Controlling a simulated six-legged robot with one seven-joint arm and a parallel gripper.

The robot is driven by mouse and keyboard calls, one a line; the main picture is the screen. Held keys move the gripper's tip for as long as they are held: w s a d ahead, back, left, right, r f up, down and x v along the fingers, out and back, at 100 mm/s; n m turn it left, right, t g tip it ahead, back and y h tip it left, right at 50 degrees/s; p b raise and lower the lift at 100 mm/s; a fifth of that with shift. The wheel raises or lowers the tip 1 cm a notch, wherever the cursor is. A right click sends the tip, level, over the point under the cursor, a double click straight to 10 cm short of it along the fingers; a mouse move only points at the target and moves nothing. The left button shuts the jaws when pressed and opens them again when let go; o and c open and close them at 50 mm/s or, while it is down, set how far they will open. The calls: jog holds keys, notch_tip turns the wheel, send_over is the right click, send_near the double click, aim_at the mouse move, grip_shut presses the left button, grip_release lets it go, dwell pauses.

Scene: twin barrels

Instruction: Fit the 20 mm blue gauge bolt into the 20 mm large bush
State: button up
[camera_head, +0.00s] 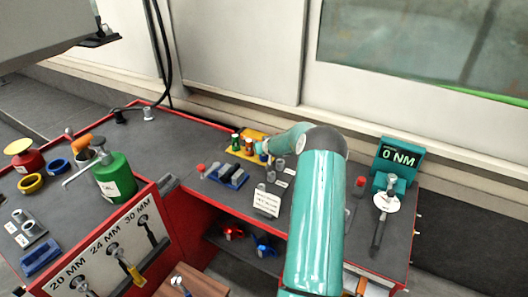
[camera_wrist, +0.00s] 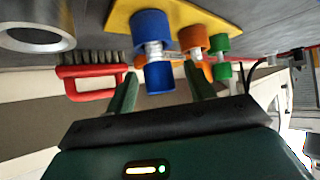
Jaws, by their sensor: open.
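In the wrist view, the blue gauge bolt (camera_wrist: 153,50) has two blue ends with a bare steel middle and stands at the yellow holder (camera_wrist: 122,18). My gripper (camera_wrist: 163,82) is open, with its green fingers on either side of the bolt's near blue end. Whether either finger touches it is unclear. A grey metal bush (camera_wrist: 68,42) with a round hole shows at upper left; its size cannot be read. In the head view, the yellow holder (camera_head: 248,154) is by the back edge of the bench, and my arm hides the gripper. Small grey bushes (camera_head: 271,176) stand near it.
Orange (camera_wrist: 194,40) and green (camera_wrist: 220,46) gauges stand beside the blue one. A red-handled brush (camera_wrist: 88,82) lies close to the left finger. In the head view, a blue rack (camera_head: 228,175), a label card (camera_head: 267,201) and a torque display (camera_head: 398,157) are on the bench.

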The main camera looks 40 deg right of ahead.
grip_shut()
jog(key=shift+r, duration=0.1)
jog(key=shift+r, duration=0.5)
notch_tip(320, 180, up, 2)
jog(key=shift+r, duration=0.2)
jog(key=w+a+f+v, duration=0.1)
jog(key=a+v, duration=0.1)
jog(key=v, duration=1.4)
jog(key=d+f, duration=0.1)
jog(key=d, duration=0.8)
jog(key=shift+w+f, duration=0.4)
jog(key=shift+w, duration=0.05)
